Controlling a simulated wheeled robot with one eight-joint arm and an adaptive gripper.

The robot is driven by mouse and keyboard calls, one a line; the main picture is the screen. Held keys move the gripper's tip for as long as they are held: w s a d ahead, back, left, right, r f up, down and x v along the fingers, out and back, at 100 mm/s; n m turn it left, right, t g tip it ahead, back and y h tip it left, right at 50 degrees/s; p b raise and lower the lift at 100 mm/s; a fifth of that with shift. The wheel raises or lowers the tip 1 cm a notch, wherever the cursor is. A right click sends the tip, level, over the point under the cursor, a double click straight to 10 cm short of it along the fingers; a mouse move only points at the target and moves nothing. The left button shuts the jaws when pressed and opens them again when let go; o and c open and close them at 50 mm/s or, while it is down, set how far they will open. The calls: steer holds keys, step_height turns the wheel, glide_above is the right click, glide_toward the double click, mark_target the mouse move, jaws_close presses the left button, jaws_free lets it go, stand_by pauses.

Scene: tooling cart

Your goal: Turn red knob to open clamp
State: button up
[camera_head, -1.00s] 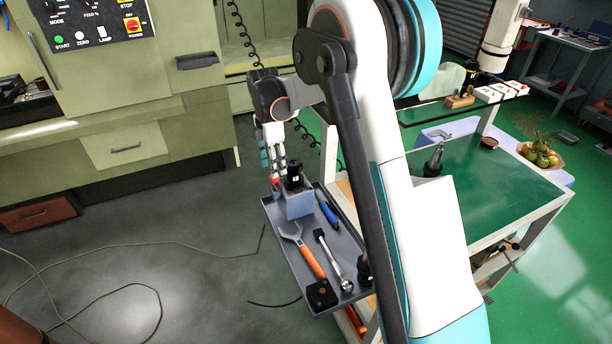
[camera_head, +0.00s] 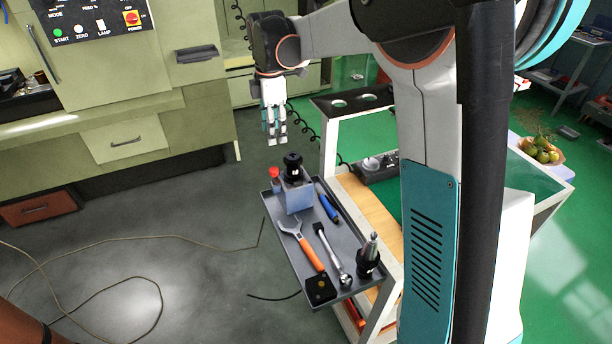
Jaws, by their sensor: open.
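The red knob (camera_head: 274,173) shows at the left side of a grey-blue clamp block (camera_head: 298,197). The block stands at the far end of the cart's grey side tray (camera_head: 345,243). A black round-topped part (camera_head: 293,165) sits upright in the block. My gripper (camera_head: 275,143) hangs pointing down above and behind the block, apart from the knob. Its fingers are open and hold nothing. The knob and block are in plain view; my arm hides much of the cart on the right.
The tray also holds an orange-handled wrench (camera_head: 308,250), a ratchet (camera_head: 330,254), a blue-handled tool (camera_head: 327,206), a black square piece (camera_head: 319,290) and a tool holder (camera_head: 369,257). The green machine (camera_head: 130,100) stands at the left. Open floor lies left of the tray.

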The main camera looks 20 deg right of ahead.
steer(key=s+m+t+b, duration=0.3)
steer(key=s+m+b, duration=0.3)
steer(key=s, duration=1.3)
steer(key=shift+d+f+m+t, duration=0.15)
steer(key=shift+d+m+t, duration=0.15)
steer(key=shift+m, duration=1.5)
steer(key=shift+s, duration=0.1)
steer(key=s+f+m+t, duration=0.1)
steer(key=s+f+m, duration=0.1)
steer(key=s, duration=0.4)
steer(key=s+f+m+t, duration=0.1)
steer(key=s+f+m, duration=0.2)
steer(key=s+m, duration=0.2)
steer(key=shift+s+a+t, duration=0.2)
steer(key=shift+s+t, duration=0.2)
steer(key=shift+s, duration=0.25)
